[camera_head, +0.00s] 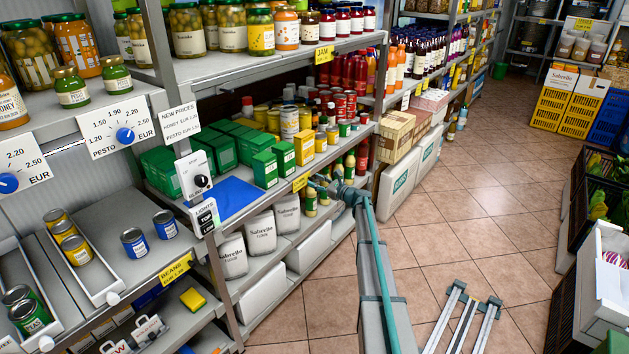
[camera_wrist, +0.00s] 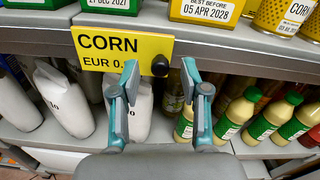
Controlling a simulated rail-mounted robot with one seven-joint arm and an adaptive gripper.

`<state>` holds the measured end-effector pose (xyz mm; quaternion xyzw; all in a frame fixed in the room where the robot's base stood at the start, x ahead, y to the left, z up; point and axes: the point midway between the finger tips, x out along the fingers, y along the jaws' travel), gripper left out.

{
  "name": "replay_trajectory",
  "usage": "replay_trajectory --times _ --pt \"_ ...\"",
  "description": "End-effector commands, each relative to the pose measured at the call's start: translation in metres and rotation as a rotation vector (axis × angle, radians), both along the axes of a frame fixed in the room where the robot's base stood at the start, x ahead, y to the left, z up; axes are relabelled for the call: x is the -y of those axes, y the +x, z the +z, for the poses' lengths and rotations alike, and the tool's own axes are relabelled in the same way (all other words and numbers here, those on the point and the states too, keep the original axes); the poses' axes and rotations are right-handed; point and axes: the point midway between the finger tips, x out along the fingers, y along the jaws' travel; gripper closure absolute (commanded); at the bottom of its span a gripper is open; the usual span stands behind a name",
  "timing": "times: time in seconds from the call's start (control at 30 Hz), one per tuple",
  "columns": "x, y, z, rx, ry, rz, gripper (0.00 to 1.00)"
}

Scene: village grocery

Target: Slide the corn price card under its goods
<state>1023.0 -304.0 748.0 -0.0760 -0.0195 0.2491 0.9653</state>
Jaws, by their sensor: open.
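The yellow corn price card (camera_wrist: 115,50) hangs on the front edge of a shelf, and it also shows in the head view (camera_head: 300,183). A black knob (camera_wrist: 160,66) sits at its right end. My gripper (camera_wrist: 160,75) is open, its fingertips on either side of the knob; I cannot tell whether they touch it. In the head view my gripper (camera_head: 318,186) is at the shelf edge, right of the card. A yellow can labelled corn (camera_wrist: 285,15) stands above and right of the card. Green and yellow boxes stand above the card.
White flour bags (camera_head: 261,232) and several green-labelled bottles (camera_wrist: 240,112) stand on the shelf below. A blue mat (camera_head: 224,198) lies left on the card's shelf. The shelf edge right of the knob looks clear. The tiled aisle (camera_head: 455,235) has free room.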

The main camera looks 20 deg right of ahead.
Motion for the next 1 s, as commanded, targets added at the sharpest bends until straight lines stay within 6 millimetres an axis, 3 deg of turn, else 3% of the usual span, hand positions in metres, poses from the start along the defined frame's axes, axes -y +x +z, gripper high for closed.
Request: replay_trajectory --times 0.13,0.47,0.73,1.0 --pt "-0.0046 0.0098 0.0 0.0 0.0 -0.001 0.54" --pt "-0.0063 0.0113 -0.0002 0.0 0.0 -0.001 0.54" --pt "-0.0062 0.0112 -0.0001 0.0 0.0 -0.001 0.99" --pt "-0.0062 0.0112 -0.0001 0.0 0.0 -0.001 1.0"
